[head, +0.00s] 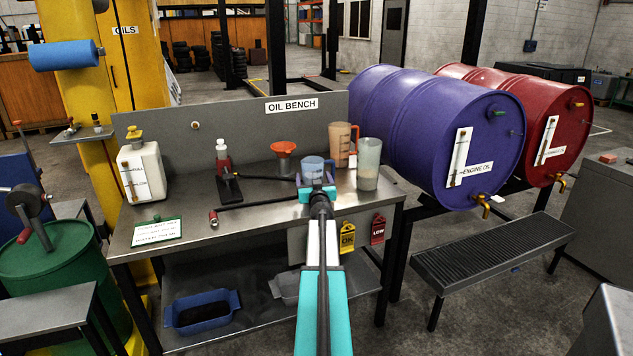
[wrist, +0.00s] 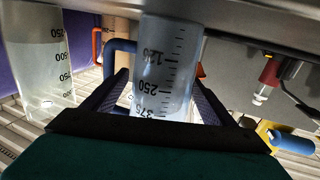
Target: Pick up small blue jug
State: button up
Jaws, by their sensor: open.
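The small blue jug (head: 313,164), with a blue handle, stands on the back right part of the oil bench. My gripper (head: 318,184) is right in front of it, and its body hides the jug's lower part in the head view. In the wrist view the jug (wrist: 163,65) is translucent with dark volume marks, and its blue handle shows to the left. My gripper (wrist: 159,76) is open, with one finger on each side of the jug. I cannot tell whether either finger touches it.
A clear jug (head: 368,165) stands close on the right, and an orange jug (head: 342,142) behind. A red funnel (head: 284,152) is left of the blue jug. A bottle on a dark stand (head: 223,160) and a white container (head: 140,172) are farther left. The bench's front middle (head: 270,220) is mostly clear.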

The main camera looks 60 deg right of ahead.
jog(key=shift+s, duration=0.1)
dwell(0.3)
jog(key=c, duration=1.5)
jog(key=shift+o, duration=0.2)
jog(key=shift+r, duration=0.2)
notch_tip(320, 180, up, 4)
jog(key=p, duration=0.3)
jog(key=shift+f, duration=0.2)
jog(key=s+a+p, duration=0.1)
jog(key=s+a, duration=0.2)
jog(key=s, duration=0.4)
jog(key=s+a+r+p, duration=0.1)
jog(key=s+a+p, duration=0.1)
jog(key=s+a, duration=0.2)
jog(key=s, duration=0.3)
jog(key=shift+a, duration=0.3)
